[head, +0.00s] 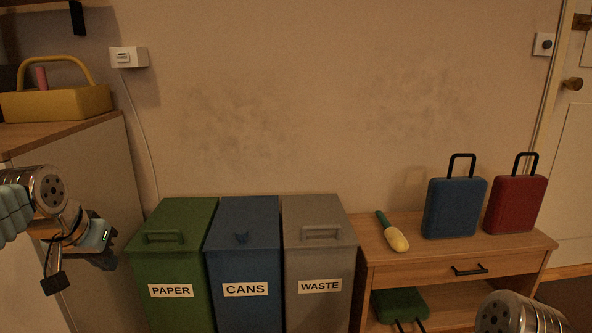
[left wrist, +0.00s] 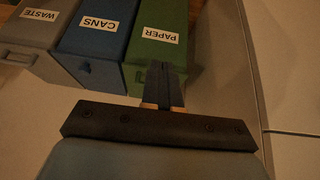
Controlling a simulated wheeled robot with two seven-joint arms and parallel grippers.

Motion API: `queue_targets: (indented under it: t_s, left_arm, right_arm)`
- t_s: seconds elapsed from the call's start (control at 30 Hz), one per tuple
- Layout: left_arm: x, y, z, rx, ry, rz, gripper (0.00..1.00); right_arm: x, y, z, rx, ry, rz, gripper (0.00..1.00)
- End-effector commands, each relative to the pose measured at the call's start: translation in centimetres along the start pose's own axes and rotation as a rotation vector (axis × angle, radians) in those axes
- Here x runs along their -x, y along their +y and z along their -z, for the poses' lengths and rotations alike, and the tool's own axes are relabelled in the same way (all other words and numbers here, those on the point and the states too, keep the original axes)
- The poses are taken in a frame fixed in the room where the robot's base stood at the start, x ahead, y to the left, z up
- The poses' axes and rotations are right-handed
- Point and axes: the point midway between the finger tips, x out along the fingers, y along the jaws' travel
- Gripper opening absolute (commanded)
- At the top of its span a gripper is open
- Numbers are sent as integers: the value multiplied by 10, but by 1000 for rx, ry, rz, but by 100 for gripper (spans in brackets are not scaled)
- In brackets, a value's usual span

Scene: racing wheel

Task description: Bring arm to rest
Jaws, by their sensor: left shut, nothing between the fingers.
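My left gripper (head: 106,263) is at the left side of the head view, in front of the pale side of the cabinet and just left of the green PAPER bin. In the left wrist view, the left gripper's dark fingers (left wrist: 164,84) are shut together with nothing between them. They overlap the lower part of the green PAPER bin (left wrist: 158,50) in that picture; I cannot tell the gap. Part of my right arm shows at the lower right of the head view, but its gripper is outside the picture.
Blue CANS (head: 243,262) and grey WASTE (head: 318,255) bins stand beside the green one, lids shut. A wooden bench (head: 400,262) holds a blue case (head: 455,208), a red case (head: 516,205) and a yellow-ended tool (head: 396,238). A yellow basket (head: 60,103) sits on the cabinet.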

Motion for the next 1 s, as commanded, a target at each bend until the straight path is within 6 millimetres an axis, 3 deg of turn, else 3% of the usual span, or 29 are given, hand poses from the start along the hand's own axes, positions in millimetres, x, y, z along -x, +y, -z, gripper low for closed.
queue_targets:
  t_s: [0.27, 0.37, 0.53, 0.63, 0.77, 0.83, 0.9, 1.0]
  left_arm:
    - [-53, 17, 1, 1, -34, -69, 0]
    - [-82, 29, -3, 3, -53, -105, 0]
    - [-142, 59, -20, 15, -100, -180, 0]
    - [-185, 86, -43, 29, -141, -231, 0]
    - [-245, 136, -104, 61, -230, -303, 0]
    - [-270, 165, -152, 84, -288, -331, 0]
    - [-284, 188, -202, 107, -342, -343, 0]
    - [-290, 210, -267, 127, -408, -339, 0]
  right_arm:
    - [10, -4, -1, 1, -1, 0, 42]
    - [15, -6, -1, 2, -1, 0, 42]
    - [27, -12, -1, 3, -2, 1, 42]
    - [36, -16, -1, 4, -2, 1, 42]
    - [54, -23, -2, 6, -3, 2, 42]
    - [64, -28, -2, 8, -3, 2, 42]
    - [73, -32, -3, 9, -4, 3, 42]
    - [83, -36, -3, 10, -5, 3, 42]
